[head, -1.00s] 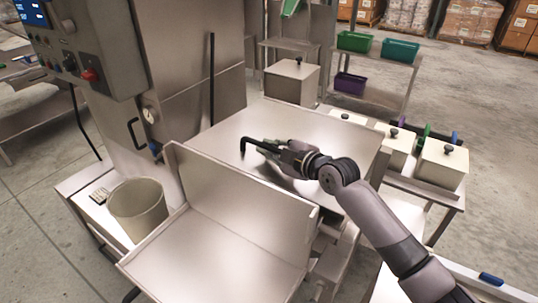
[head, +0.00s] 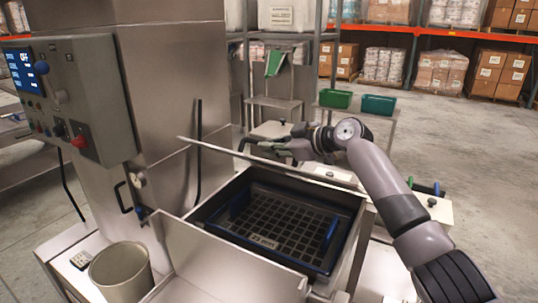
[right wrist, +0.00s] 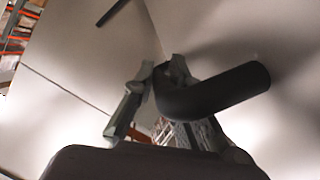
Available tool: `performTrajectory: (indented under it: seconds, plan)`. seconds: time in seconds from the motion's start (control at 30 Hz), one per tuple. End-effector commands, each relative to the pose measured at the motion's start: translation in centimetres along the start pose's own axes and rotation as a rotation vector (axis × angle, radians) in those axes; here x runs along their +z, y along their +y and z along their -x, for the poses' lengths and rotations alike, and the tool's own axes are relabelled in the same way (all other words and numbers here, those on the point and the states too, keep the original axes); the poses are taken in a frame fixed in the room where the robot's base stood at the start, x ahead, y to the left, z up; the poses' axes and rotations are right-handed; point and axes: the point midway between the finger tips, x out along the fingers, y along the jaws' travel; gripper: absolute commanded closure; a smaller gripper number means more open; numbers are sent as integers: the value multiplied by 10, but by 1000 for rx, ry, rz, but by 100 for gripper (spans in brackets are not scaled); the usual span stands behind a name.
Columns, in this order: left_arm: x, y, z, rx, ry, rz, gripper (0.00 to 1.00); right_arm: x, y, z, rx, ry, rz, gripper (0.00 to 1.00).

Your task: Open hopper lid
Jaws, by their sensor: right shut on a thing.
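The hopper lid (head: 255,160) is a flat metal panel, raised and seen nearly edge-on in the head view. Below it the hopper (head: 357,219) stands open, with a dark grid tray (head: 275,228) with blue handles inside. My right gripper (head: 280,149) is at the lid's black bent handle (head: 246,141) on the upper side. In the right wrist view, the gripper (right wrist: 155,100) is shut on the handle (right wrist: 225,92), which crosses between its fingers. My left gripper is not in view.
A folded metal chute panel (head: 225,262) stands in front of the hopper. A beige bucket (head: 121,272) sits at the left, below the control panel (head: 65,95). Shelves with green bins (head: 378,104) and pallet racks stand behind. Open floor lies at the right.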

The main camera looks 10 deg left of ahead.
Motion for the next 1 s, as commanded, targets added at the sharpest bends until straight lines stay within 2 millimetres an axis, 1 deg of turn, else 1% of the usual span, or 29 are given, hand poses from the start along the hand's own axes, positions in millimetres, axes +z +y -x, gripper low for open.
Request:
performTrajectory:
  seconds: [0.17,0.53,0.57,0.67,0.7,1.0]
  plan:
    - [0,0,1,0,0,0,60,-3,6,1,-4,0,-13,100]
    - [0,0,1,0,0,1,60,-2,6,1,-5,-1,-14,100]
    - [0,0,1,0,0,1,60,-2,6,1,-5,-1,-14,87]
    - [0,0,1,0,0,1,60,-2,6,1,-5,-1,-14,80]
    - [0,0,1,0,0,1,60,-2,6,1,-5,-2,-14,79]
    - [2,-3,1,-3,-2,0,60,-2,6,2,-5,-1,-15,79]
